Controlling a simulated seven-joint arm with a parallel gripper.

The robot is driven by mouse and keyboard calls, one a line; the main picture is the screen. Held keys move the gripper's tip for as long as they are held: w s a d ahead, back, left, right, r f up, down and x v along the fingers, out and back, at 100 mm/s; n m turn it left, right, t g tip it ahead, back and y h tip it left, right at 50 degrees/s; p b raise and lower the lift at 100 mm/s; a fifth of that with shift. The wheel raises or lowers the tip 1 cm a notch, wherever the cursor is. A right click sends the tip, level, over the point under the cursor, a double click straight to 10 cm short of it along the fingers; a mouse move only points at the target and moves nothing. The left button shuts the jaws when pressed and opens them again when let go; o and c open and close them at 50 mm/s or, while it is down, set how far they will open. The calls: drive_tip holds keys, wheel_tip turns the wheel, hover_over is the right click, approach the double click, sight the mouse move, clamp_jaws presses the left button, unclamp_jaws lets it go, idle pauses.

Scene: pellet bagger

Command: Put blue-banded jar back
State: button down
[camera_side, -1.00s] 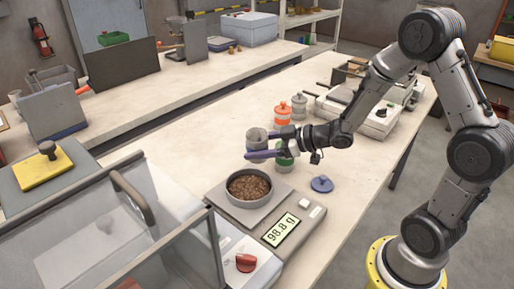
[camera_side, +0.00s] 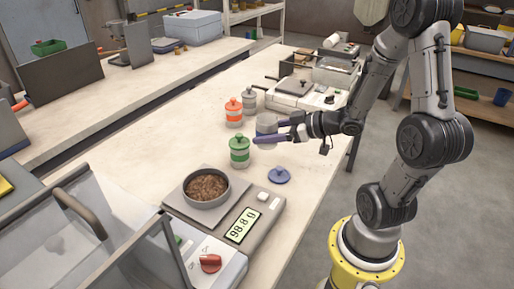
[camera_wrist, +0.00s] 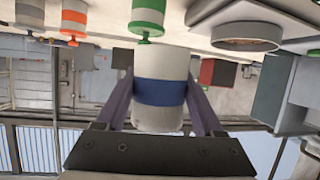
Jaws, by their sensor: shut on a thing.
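The blue-banded jar (camera_side: 265,122) is in my gripper (camera_side: 267,133), between the two purple fingers, right of the green-banded jar (camera_side: 239,151). In the wrist view the jar (camera_wrist: 160,62) fills the space between the fingers, its blue band level with them. It looks upright and lidless; I cannot tell whether its base touches the table. A blue lid (camera_side: 280,176) lies on the table in front of the jar, near the scale.
An orange-banded jar (camera_side: 233,114) and a grey jar (camera_side: 249,100) stand lidded behind the green one. A pan of brown pellets (camera_side: 207,187) sits on the scale (camera_side: 238,203). A machine (camera_side: 297,95) stands farther back. The table's right edge is close to my arm.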

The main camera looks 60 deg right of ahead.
drive_tip(key=s+d+m+h, duration=0.2)
drive_tip(key=s+d, duration=0.1)
drive_tip(key=d, duration=0.2)
drive_tip(key=w+d+f, duration=0.2)
drive_tip(key=w, duration=0.1)
drive_tip(key=w+d+f, duration=0.2)
drive_tip(key=w+f, duration=0.1)
drive_tip(key=w, duration=0.1)
drive_tip(key=w+d+f, duration=0.1)
drive_tip(key=w+f, duration=0.1)
drive_tip(key=w, duration=0.2)
drive_tip(key=shift+w+d+f, duration=0.2)
drive_tip(key=shift+d+f, duration=0.05)
drive_tip(key=shift+d, duration=0.15)
drive_tip(key=shift+w+d+f, duration=0.35)
drive_tip(key=shift+w+f, duration=0.25)
drive_tip(key=shift+f, duration=1.65)
drive_tip(key=shift+f, duration=0.2)
unclamp_jaws()
